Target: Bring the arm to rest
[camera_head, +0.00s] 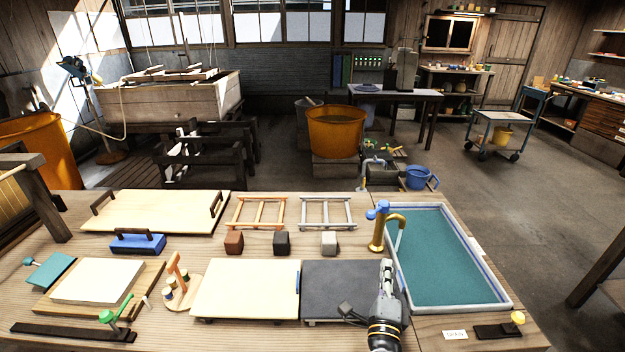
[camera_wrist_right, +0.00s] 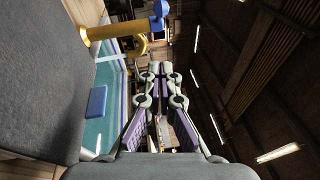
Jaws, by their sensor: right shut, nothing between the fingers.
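My right gripper (camera_head: 386,268) is at the lower right of the head view, over the right edge of the dark grey board (camera_head: 340,283) and beside the blue-rimmed water tray (camera_head: 463,297). In the right wrist view its fingers (camera_wrist_right: 160,70) are together with nothing between them. The grey board fills the left of that view (camera_wrist_right: 38,70), with the tray's teal water behind it (camera_wrist_right: 120,95). My forearm and hand hide part of the board's right side. My left gripper is not in view.
A brass tap (camera_head: 378,230) with a blue knob rises at the tray's left edge, close beyond my gripper. A pale board (camera_head: 247,288) lies left of the grey one. A small black stand (camera_head: 497,331) is at front right.

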